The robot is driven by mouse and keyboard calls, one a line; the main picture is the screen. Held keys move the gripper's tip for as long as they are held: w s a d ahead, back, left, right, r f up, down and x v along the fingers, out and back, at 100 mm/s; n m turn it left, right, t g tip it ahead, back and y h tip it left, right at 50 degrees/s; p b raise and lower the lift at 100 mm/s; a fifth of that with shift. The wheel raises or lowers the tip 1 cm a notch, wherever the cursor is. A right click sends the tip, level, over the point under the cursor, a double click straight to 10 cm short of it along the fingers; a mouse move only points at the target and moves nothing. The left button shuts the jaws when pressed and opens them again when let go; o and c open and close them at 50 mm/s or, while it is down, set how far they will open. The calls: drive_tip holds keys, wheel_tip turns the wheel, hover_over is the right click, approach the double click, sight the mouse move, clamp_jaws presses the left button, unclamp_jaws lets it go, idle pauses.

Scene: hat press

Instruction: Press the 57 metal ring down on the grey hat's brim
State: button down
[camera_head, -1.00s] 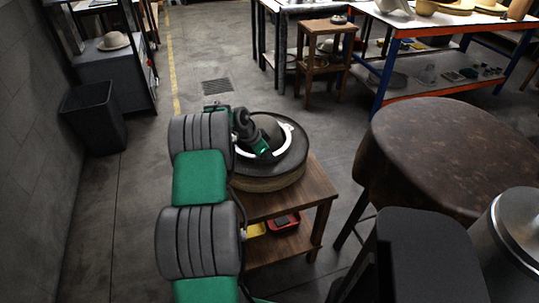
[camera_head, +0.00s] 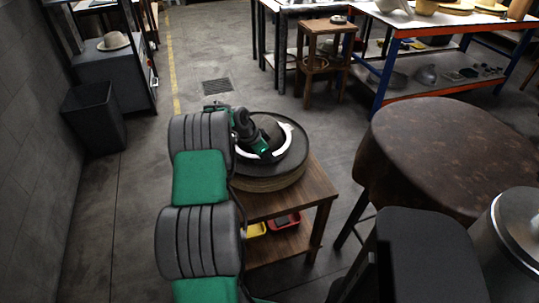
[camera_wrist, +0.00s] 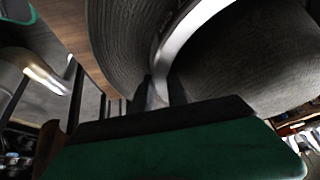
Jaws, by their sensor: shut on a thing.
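The grey hat sits on a round wooden block on the small wooden stand, its rounded crown (camera_head: 268,128) up and its wide dark brim (camera_head: 298,160) around it. The metal ring (camera_head: 290,143) is a bright band around the crown, over the brim. My gripper (camera_head: 261,150) is shut on the ring's near side. In the wrist view the fingertips (camera_wrist: 160,92) meet the ring (camera_wrist: 195,25) between the brim (camera_wrist: 120,45) and the crown (camera_wrist: 250,60). I cannot tell whether the ring touches the brim all round. My arm hides the hat's left side.
A round brown-topped table (camera_head: 450,150) stands close on the right. A black bin (camera_head: 93,117) is at the left wall. The floor behind the stand is clear.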

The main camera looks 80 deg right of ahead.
drive_tip(key=shift+a+f, duration=0.15)
drive_tip(key=shift+f, duration=0.1)
drive_tip(key=shift+d+r+p, duration=0.15)
drive_tip(key=shift+r+p, duration=0.1)
drive_tip(key=shift+r, duration=0.5)
drive_tip(key=shift+d+r+p, duration=0.1)
drive_tip(key=shift+r+p, duration=0.15)
drive_tip(key=shift+r, duration=0.5)
wheel_tip(320, 180, up, 11)
drive_tip(key=p, duration=0.5)
drive_tip(key=shift+r, duration=0.1)
